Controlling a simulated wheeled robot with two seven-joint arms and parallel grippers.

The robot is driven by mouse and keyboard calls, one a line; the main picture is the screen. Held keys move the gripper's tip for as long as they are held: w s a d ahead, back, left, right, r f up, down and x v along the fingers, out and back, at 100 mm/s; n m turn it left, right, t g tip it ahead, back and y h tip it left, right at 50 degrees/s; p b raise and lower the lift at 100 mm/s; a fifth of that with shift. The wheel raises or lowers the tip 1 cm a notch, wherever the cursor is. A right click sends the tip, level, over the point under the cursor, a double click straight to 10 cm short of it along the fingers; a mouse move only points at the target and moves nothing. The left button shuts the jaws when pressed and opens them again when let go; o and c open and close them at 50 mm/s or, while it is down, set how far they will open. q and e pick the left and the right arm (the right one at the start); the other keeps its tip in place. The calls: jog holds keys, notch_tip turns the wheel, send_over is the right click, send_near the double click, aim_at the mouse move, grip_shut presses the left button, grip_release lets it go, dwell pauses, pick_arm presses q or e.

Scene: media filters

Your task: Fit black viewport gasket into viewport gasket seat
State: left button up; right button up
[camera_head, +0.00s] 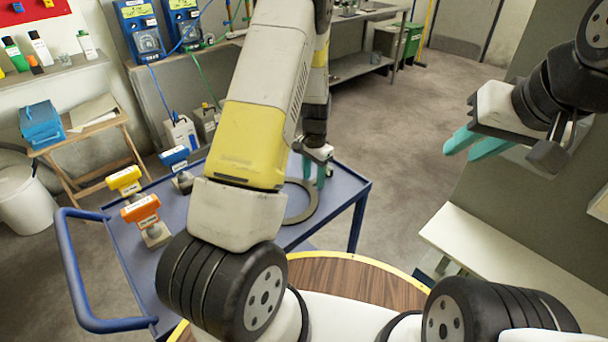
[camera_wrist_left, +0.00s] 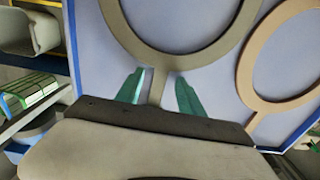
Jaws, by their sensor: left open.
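A dark grey flat ring (camera_head: 313,204), which may be the black gasket, lies on the blue cart, partly hidden by my left arm. In the left wrist view a grey ring (camera_wrist_left: 208,57) has a narrow tab (camera_wrist_left: 158,90) that sits between the teal fingertips. My left gripper (camera_head: 318,172) is open over the ring; the fingers also show in the left wrist view (camera_wrist_left: 159,92), apart from the tab on both sides. My right gripper (camera_head: 478,146) is raised at the right, empty, with its fingers apart. I cannot make out the gasket seat.
A tan ring (camera_wrist_left: 268,104) lies beside the grey one. The blue cart (camera_head: 336,183) also carries orange (camera_head: 140,208), yellow (camera_head: 124,180) and blue (camera_head: 174,156) labelled parts. A round wooden table (camera_head: 345,278) is in front of me. A pale shelf (camera_head: 500,262) stands at right.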

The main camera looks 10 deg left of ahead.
pick_arm(q)
jog(key=shift+f, duration=0.15)
jog(key=shift+c, duration=0.3)
grip_shut()
